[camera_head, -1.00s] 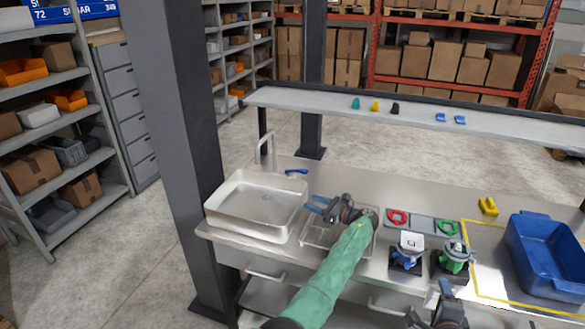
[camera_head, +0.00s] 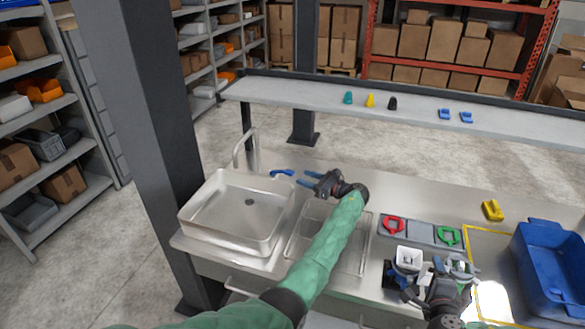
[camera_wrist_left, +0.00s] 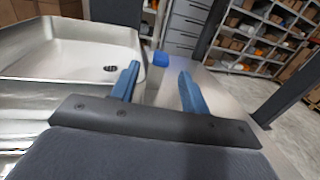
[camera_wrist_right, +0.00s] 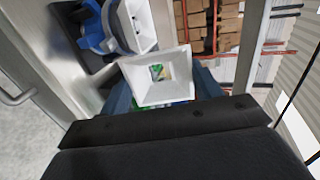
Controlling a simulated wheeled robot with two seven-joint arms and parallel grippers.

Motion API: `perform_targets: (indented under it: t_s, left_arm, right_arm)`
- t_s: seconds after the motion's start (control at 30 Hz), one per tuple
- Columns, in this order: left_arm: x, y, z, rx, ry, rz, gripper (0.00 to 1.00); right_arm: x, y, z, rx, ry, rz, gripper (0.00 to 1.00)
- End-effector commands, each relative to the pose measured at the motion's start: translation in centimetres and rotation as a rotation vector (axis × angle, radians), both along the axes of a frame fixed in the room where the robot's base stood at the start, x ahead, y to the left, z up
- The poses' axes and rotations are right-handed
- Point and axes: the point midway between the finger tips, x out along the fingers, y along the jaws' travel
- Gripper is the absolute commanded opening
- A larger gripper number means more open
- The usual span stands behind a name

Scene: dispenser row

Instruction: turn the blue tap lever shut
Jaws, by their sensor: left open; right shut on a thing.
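The blue tap lever (camera_head: 282,172) lies at the back of the counter, right of the tap's base. It also shows in the left wrist view (camera_wrist_left: 160,59), ahead of and between the fingertips. My left gripper (camera_head: 304,180) is open and empty, just right of the lever and apart from it. Its fingers also show in the left wrist view (camera_wrist_left: 158,75). My right gripper (camera_head: 442,277) is shut on the green dispenser, whose white hopper (camera_wrist_right: 155,80) fills the middle of the right wrist view. The grip itself is largely hidden.
The steel sink (camera_head: 190,215) and thin tap (camera_head: 240,148) stand left of the lever. The blue dispenser's white hopper (camera_head: 408,259) is left of my right gripper. A blue crate (camera_head: 555,285) stands at right. A raised shelf (camera_head: 290,92) runs behind the counter.

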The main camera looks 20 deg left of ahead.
Motion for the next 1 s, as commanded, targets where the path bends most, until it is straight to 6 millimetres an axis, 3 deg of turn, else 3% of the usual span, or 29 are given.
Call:
perform_targets:
  t_s: [0.2,0.5,1.0]
  left_arm:
    - [1.0,3.9,0.6,0.001,0.002,0.001,0.45]
    - [2.0,8.0,0.3,0.001,0.002,0.001,0.45]
    - [2.3,9.2,0.0,0.000,0.000,-0.001,0.43]
  right_arm:
    - [0.0,0.0,2.3,0.000,0.000,0.000,0.36]
    - [0.0,0.0,4.1,0.000,0.000,0.000,0.36]
    - [0.0,0.0,4.5,0.000,0.000,0.000,0.36]
